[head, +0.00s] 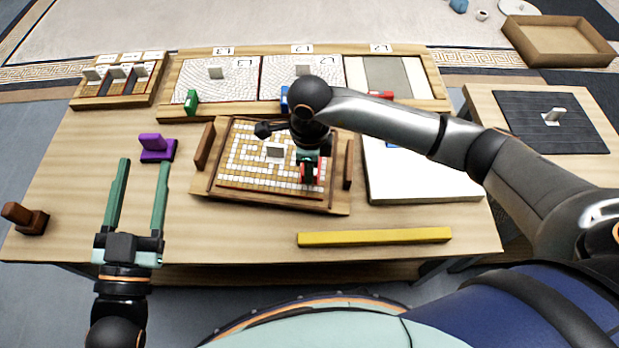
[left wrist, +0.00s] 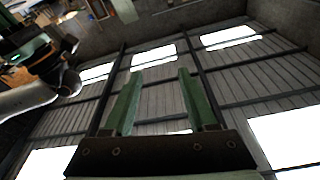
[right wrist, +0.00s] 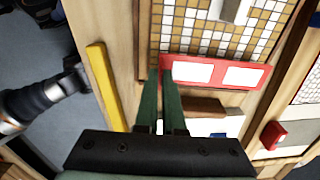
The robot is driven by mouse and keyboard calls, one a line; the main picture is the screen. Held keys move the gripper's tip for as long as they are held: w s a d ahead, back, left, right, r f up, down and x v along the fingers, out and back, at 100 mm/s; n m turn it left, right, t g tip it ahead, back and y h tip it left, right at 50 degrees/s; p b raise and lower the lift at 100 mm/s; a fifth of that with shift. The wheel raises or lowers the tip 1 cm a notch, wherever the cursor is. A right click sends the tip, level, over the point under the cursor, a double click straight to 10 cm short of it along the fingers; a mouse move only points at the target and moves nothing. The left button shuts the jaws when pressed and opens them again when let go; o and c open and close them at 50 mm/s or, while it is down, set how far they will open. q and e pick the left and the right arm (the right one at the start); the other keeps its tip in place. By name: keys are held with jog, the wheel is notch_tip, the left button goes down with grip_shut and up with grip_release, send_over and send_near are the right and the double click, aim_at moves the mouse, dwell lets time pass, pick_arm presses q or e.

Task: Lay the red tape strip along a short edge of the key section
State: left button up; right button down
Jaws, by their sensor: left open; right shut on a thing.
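The key section is a tan and white mosaic panel (head: 246,160) with a grey-white upright tab, in a wooden frame at the table's middle. Its tiles also show in the right wrist view (right wrist: 192,36). The red tape strip (right wrist: 215,72), with white patches, runs along the panel's right short edge. In the head view the strip (head: 309,172) is partly hidden by my right arm. My right gripper (right wrist: 166,76) is shut on the strip near one end. I cannot tell whether the strip touches the tiles. My left gripper (head: 143,163) is open and empty at the table's left.
A purple handled block (head: 157,150) is close beyond my left gripper. A yellow bar (head: 375,237) lies at the front. A white board (head: 425,180) lies right of the frame. A long tray (head: 172,75) with panels stands behind, with green, blue and red blocks at its front.

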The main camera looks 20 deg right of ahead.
notch_tip(320, 180, down, 3)
jog(key=shift+r, duration=0.1)
pick_arm(q)
jog(key=r, duration=0.1)
jog(key=r+t+h, duration=0.1)
jog(key=s+r+m, duration=0.1)
jog(key=shift+d+r+t, duration=0.15)
jog(key=shift+r+t, duration=0.15)
jog(key=shift+r, duration=0.1)
jog(key=shift+r+b, duration=0.15)
jog(key=shift+b, duration=0.15)
pick_arm(e)
jog(key=c, duration=1)
grip_release()
pick_arm(q)
jog(key=shift+s+r, duration=0.1)
jog(key=shift+r, duration=0.1)
